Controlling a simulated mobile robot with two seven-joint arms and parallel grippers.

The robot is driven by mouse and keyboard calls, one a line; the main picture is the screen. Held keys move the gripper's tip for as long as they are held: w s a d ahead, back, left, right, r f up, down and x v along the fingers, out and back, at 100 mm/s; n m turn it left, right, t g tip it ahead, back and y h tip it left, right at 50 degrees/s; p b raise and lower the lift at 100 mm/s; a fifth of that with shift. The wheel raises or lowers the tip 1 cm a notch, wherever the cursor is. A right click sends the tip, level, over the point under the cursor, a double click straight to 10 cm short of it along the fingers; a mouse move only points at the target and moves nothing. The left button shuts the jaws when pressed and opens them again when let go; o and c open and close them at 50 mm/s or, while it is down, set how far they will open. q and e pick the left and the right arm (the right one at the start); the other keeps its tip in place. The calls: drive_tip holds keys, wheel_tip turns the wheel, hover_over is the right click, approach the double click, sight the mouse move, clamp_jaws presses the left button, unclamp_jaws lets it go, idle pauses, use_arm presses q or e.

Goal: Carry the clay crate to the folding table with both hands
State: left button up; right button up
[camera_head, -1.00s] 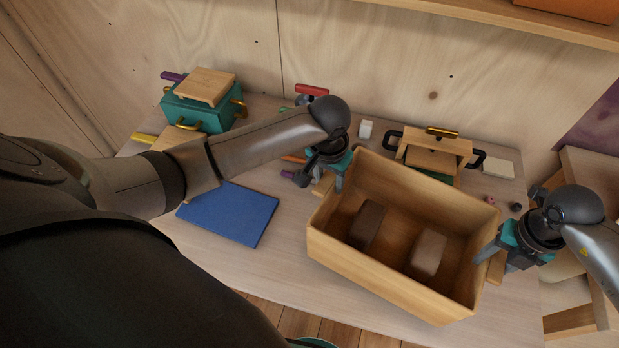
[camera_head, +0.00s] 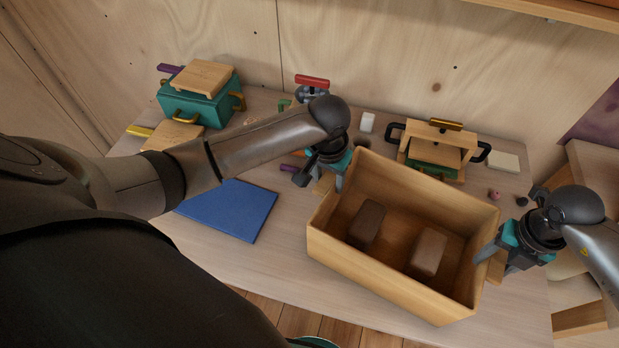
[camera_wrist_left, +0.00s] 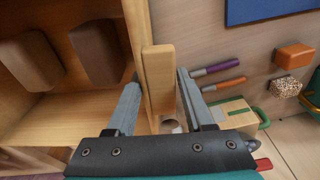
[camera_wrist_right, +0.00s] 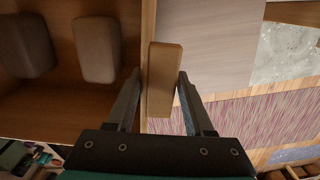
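The clay crate (camera_head: 395,292) is an open wooden box with a dark brown block (camera_head: 366,223) and a lighter brown block (camera_head: 429,253) inside. It is in front of and over the workbench (camera_head: 265,268). My left gripper (camera_head: 330,182) is at its left end, with its fingers on either side of a wooden handle (camera_wrist_left: 159,80). My right gripper (camera_head: 490,258) is at its right end, with its fingers around the other handle (camera_wrist_right: 163,78). The crate's underside is hidden. I cannot make out which furniture is the folding table.
A blue mat (camera_head: 230,211), a green box (camera_head: 198,108) and a wooden press with black handles (camera_head: 437,146) are on the bench. Wooden furniture (camera_head: 592,165) stands at the right. A striped rug (camera_wrist_right: 250,118) shows in the right wrist view.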

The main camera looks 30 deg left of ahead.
use_arm(q)
drive_tip(key=o, duration=0.4)
drive_tip(key=shift+c, duration=0.2)
use_arm(e)
drive_tip(key=o, duration=0.4)
drive_tip(key=shift+c, duration=0.2)
drive_tip(key=shift+a, duration=0.1)
drive_tip(key=shift+r, duration=0.25)
use_arm(q)
wheel_tip(320, 180, up, 12)
drive_tip(key=s, duration=0.1)
drive_tip(key=shift+s, duration=0.25)
use_arm(e)
wheel_tip(320, 180, up, 12)
drive_tip(key=shift+f, duration=0.2)
